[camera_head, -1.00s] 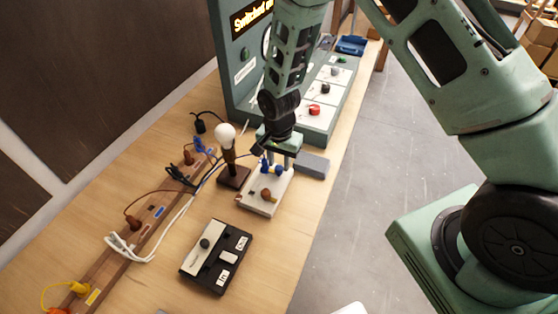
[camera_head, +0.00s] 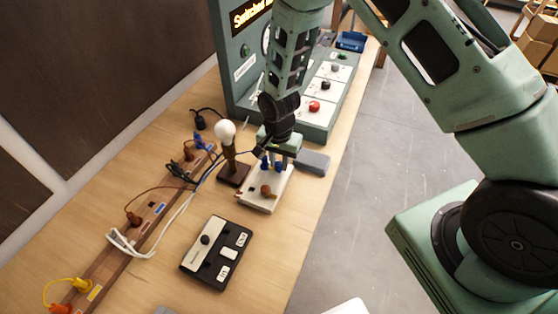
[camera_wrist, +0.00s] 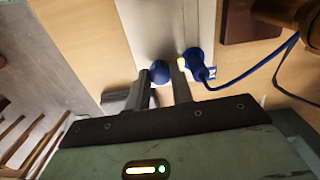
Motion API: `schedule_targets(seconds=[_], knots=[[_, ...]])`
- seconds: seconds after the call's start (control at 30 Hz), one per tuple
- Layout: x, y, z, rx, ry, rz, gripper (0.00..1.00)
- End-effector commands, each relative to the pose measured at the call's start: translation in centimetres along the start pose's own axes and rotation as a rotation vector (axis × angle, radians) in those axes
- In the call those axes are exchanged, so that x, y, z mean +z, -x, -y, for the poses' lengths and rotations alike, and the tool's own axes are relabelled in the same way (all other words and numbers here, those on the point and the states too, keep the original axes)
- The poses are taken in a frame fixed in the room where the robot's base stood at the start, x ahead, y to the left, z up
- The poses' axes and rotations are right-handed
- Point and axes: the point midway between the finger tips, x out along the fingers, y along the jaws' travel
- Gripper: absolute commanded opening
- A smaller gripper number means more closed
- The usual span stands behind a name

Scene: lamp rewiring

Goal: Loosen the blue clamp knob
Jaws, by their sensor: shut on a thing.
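The blue clamp knob (camera_wrist: 159,72) is a round ball between my gripper's two fingertips (camera_wrist: 163,82) in the wrist view. The gripper is shut on it, and the fingers hide part of its sides. The knob sits on a pale block (camera_head: 262,203), on the end farther from the head camera. In the head view my gripper (camera_head: 279,157) points down over that end. A blue plug (camera_wrist: 195,60) with a blue cable stands beside the knob, just outside one finger.
A brown knob (camera_head: 266,190) is on the block's near end. A lamp with a white bulb (camera_head: 225,132) stands left of it. A grey block (camera_head: 313,162) lies right. A black switch box (camera_head: 207,271) lies nearer. A green panel (camera_head: 316,132) stands behind.

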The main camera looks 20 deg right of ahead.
Motion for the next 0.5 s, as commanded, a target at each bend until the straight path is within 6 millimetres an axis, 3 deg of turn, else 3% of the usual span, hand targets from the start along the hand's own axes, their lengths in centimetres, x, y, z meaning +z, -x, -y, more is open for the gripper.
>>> schedule_targets(seconds=[0.5], knots=[[-0.03, -0.17, 0.03, -0.001, 0.385, -0.001, 0.0]])
